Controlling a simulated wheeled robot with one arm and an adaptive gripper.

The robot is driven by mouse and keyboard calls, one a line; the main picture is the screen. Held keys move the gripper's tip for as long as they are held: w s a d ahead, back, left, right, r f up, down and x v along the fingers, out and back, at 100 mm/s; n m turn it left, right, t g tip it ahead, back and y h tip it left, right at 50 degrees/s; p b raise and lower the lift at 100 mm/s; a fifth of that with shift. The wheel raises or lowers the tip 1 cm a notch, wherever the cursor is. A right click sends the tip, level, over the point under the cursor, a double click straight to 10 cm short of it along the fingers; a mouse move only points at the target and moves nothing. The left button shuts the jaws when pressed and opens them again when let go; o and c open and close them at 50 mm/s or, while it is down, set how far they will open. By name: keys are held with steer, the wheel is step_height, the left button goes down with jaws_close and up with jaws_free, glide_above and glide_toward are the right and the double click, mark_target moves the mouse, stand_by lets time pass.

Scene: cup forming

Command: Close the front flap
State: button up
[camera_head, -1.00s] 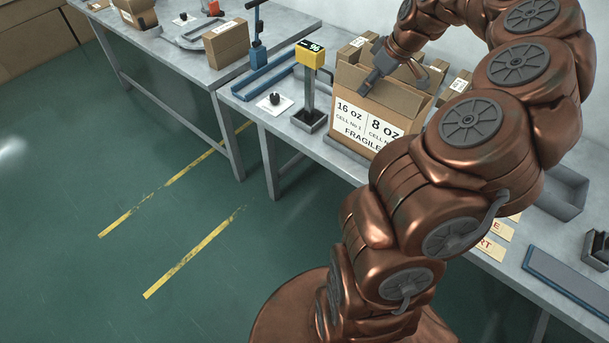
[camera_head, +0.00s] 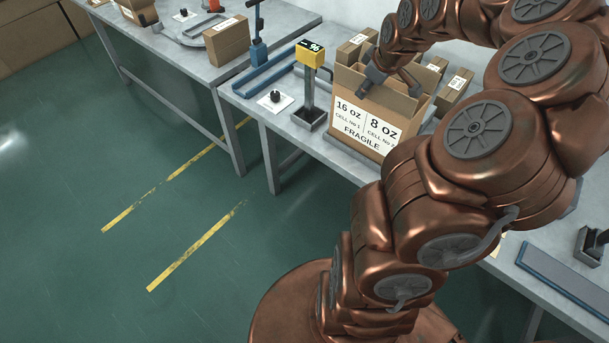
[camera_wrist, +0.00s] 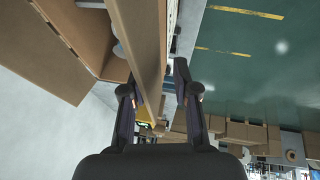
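The open cardboard box (camera_head: 350,140) stands on the workbench, with a white "16 oz / 8 oz FRAGILE" label on its front. It also shows at the upper left in the wrist view (camera_wrist: 80,45). My gripper (camera_head: 388,87) is at the box's top front edge, with its fingers spread. In the wrist view, my gripper (camera_wrist: 155,82) is open. A tan cardboard panel, seemingly the front flap (camera_wrist: 143,40), runs nearly edge-on between the fingers, closer to the left one. I cannot tell whether either finger touches it. My wrist hides part of the box opening.
A yellow-headed scale display (camera_head: 310,54) stands just left of the box. Smaller cartons (camera_head: 356,47) stand behind it and to its right (camera_head: 455,88). A blue-handled tool (camera_head: 258,55) is farther left. The bench (camera_head: 325,155) has a narrow bare strip before the box.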

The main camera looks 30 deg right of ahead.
steer(key=b+v, duration=0.3)
steer(key=v, duration=0.4)
steer(key=s+a+f+g+y+b, duration=0.1)
steer(key=a+f+b, duration=0.1)
steer(key=a, duration=1.2)
steer(key=s+a+f+g+b, duration=0.1)
steer(key=s+a+f+b, duration=0.1)
steer(key=a, duration=0.4)
steer(key=s+a+f+m+g+b, duration=0.1)
steer(key=s+a+f+g+b, duration=0.1)
steer(key=s+a+f, duration=0.3)
steer(key=shift+s+a, duration=1)
steer(key=shift+s, duration=0.3)
steer(key=shift+f, duration=0.1)
